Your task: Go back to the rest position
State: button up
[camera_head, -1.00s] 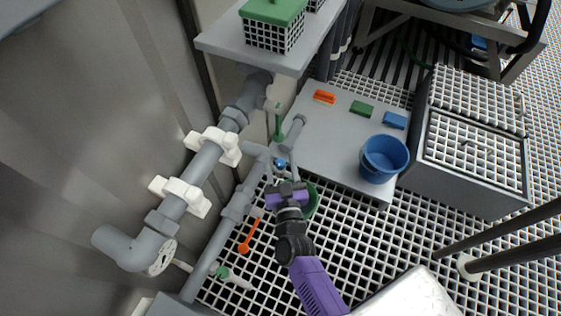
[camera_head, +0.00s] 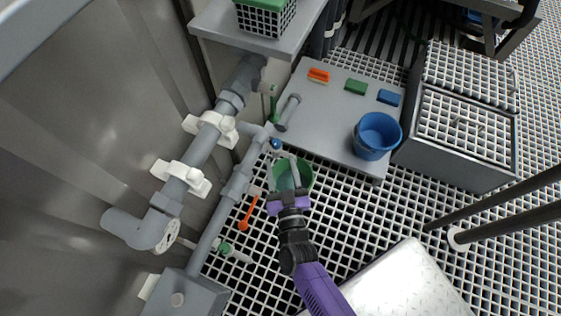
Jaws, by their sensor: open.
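My gripper (camera_head: 284,176) is at the end of my purple and black arm, low in the middle of the view. Its fingers are apart and I see nothing held between them. It is in front of a green bucket (camera_head: 306,178), partly covering it, beside the grey pipework. A small blue knob (camera_head: 276,144) on the pipe is just beyond the fingertips, apart from them as far as I can tell.
A grey platform (camera_head: 330,125) bears orange (camera_head: 319,76), green (camera_head: 356,87) and blue (camera_head: 388,97) blocks and a blue bucket (camera_head: 376,136). An orange-handled valve (camera_head: 248,214) is left of my arm. Thick pipe (camera_head: 201,153) runs along the left wall. Open grating (camera_head: 400,215) lies to the right.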

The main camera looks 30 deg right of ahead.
dwell(0.3)
jog(key=s+d+r+n+g+y, duration=0.1)
jog(key=s+r+n+y, duration=0.15)
jog(key=s+r, duration=0.95)
jog(key=s+d+r+n+g+y, duration=0.15)
jog(key=s+r+y, duration=0.25)
jog(key=s+r, duration=0.75)
notch_tip(320, 180, up, 33)
jog(key=s+p, duration=0.2)
jog(key=p, duration=3.3)
jog(key=shift+s+a+r+p, duration=0.15)
jog(key=shift+s+a+p, duration=0.15)
jog(key=shift+a+p, duration=0.05)
